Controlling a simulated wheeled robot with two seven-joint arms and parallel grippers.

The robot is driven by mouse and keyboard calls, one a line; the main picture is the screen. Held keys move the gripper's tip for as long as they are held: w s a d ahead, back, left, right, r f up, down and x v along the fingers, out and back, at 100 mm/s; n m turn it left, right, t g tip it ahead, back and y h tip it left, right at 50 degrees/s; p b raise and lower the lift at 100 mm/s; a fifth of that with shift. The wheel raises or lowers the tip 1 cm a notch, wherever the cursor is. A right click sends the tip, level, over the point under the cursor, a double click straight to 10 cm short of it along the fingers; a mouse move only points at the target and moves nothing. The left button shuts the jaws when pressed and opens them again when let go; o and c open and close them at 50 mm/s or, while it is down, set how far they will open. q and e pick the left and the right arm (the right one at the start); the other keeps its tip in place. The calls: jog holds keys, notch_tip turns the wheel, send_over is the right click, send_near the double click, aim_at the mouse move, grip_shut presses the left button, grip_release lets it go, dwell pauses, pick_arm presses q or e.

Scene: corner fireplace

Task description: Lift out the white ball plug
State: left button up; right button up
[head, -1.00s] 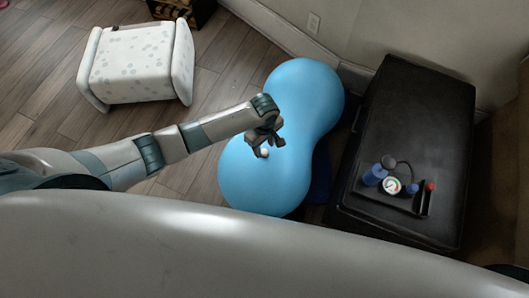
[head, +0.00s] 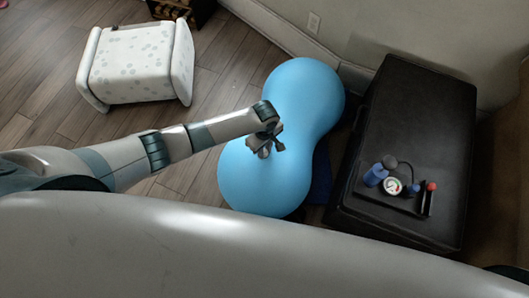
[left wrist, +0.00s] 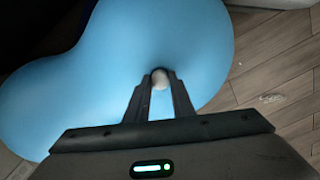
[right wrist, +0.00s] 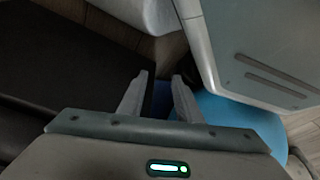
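The large blue peanut-shaped ball (head: 305,88) lies on the floor in the middle of the head view. The small white ball plug (left wrist: 160,78) sits at its surface in the left wrist view, between my left fingers. My left gripper (head: 265,149) is above the near lobe of the blue ball. Its fingertips look closed against both sides of the plug, and they mostly hide it in the head view. I cannot tell whether the plug is still seated. My right gripper (right wrist: 161,75) is open and empty in the right wrist view.
A black ottoman (head: 425,110) stands right of the blue ball, carrying a dark tray with a pump, a gauge (head: 394,186) and a red-tipped item (head: 432,186). A white patterned stool (head: 137,62) stands at the upper left. Wood floor is clear between stool and ball.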

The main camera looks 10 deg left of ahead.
aim_at(265, 153)
pick_arm(q)
jog(key=c, duration=0.3)
jog(key=shift+r, duration=0.1)
jog(key=shift+c, duration=0.2)
